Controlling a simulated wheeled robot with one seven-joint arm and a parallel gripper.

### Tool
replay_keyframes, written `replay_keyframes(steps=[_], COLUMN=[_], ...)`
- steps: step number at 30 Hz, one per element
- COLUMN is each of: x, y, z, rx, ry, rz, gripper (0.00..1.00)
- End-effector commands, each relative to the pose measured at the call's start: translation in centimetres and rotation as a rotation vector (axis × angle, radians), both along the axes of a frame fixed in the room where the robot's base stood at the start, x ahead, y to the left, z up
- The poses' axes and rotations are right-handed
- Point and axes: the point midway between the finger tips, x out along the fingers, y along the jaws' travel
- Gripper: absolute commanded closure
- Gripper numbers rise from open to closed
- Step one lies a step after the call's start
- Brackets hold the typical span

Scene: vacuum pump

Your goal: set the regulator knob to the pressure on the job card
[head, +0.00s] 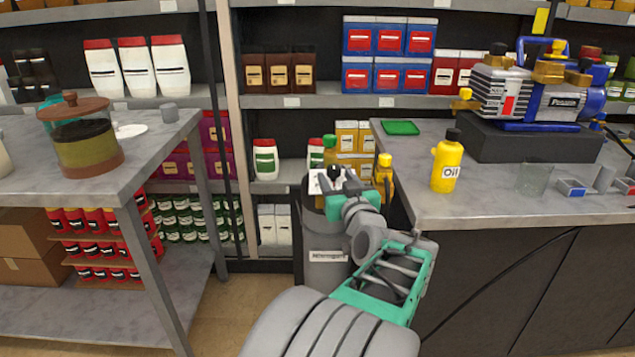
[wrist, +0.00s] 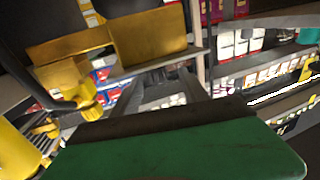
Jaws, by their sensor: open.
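A grey cylinder (head: 326,262) with a partly readable white label stands on the floor between the shelf and the right workbench. At its top are yellow fittings (head: 384,172), a green-topped part (head: 330,148) and a white face with a black piece (head: 322,182). My gripper (head: 343,188) is open and overlaps these parts in the head view; contact cannot be told. In the wrist view, my gripper (wrist: 166,85) has a gold-yellow block (wrist: 140,42) and a yellow knob-like part (wrist: 85,98) ahead and to the left. I cannot make out the regulator knob's setting or a job card.
The right workbench (head: 450,205) holds a yellow oil bottle (head: 447,163), a green tray (head: 400,128), a glass beaker (head: 534,178) and a blue vacuum pump (head: 560,105). The left table (head: 165,140) holds a lidded jar (head: 88,145). Stocked shelves (head: 300,102) stand behind.

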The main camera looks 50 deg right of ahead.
Motion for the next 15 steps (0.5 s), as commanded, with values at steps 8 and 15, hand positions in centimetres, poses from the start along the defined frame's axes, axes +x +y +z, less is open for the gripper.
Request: replay_keyframes(steps=[8, 15], x=[1.7, 5.2], y=[-1.8, -4.3], z=[0.2, 0.2], rx=[-0.002, -0.002], ry=[-0.005, -0.005], rz=[-0.007, -0.007], gripper=[0.48, 0.48])
